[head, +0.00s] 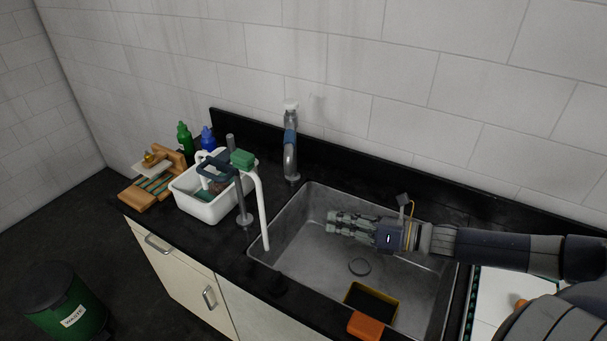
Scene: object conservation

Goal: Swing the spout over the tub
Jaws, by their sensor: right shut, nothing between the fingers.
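A grey metal tap (290,155) with a blue band and a pale top stands behind the sink. I cannot tell clearly which way its spout points. A white tub (203,207) stands on the counter left of the sink, with several items in or above it. A white curved pipe (262,210) comes down between the tub and the sink, near a grey post (241,195); what it joins is unclear. My right gripper (336,224) reaches in from the right over the sink, shut and empty, apart from the tap and right of the white pipe. My left gripper is not in view.
The steel sink (410,295) has a drain and a yellow-rimmed dark tray (372,303). An orange block (365,325) is at its front edge. Green and blue bottles (185,142) and a wooden rack (145,192) stand left. A green bin (65,310) is on the floor.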

